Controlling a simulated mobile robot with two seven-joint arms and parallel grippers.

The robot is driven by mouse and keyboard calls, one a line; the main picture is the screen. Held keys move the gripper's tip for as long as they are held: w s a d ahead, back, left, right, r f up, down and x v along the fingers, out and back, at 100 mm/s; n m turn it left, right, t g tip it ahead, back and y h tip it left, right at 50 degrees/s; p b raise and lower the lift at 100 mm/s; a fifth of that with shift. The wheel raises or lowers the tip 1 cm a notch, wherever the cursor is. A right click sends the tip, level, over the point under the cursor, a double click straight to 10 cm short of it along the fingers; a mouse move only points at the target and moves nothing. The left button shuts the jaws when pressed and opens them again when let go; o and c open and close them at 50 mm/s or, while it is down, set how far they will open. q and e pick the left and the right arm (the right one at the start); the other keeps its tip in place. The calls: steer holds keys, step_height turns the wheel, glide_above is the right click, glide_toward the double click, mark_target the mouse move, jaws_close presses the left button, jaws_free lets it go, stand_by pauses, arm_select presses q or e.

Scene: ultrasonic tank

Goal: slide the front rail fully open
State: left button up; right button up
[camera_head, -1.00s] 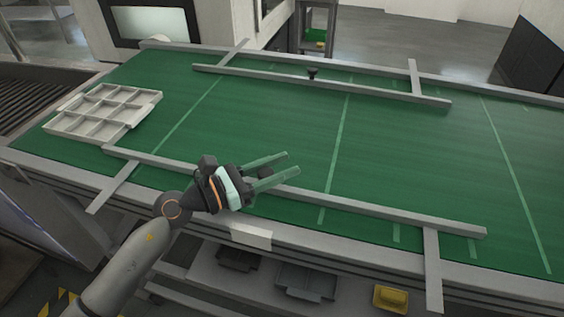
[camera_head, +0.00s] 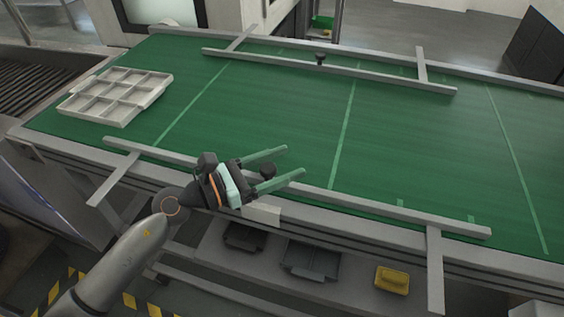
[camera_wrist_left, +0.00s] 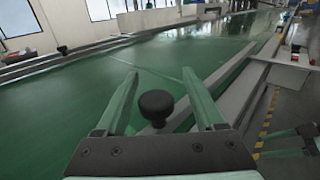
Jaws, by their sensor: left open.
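The front rail (camera_head: 386,207) is a long grey bar along the near side of the green conveyor belt (camera_head: 420,145), with a crossbar near each end. A black knob (camera_head: 267,170) stands on the rail. My left gripper (camera_head: 295,161) is open, with one finger on each side of the knob in the head view.
A similar back rail (camera_head: 335,72) with its own black knob (camera_head: 320,58) lies across the far side. A pale compartment tray (camera_head: 118,95) rests at the belt's left end. Dark bins and a yellow bin (camera_head: 392,279) sit below. The middle of the belt is clear.

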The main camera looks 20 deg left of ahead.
arm_select(q)
steer(key=shift+a, duration=0.15)
steer(key=b+v, duration=0.5)
steer(key=v, duration=0.7)
steer(key=shift+s, duration=0.2)
steer(key=shift+a, duration=0.15)
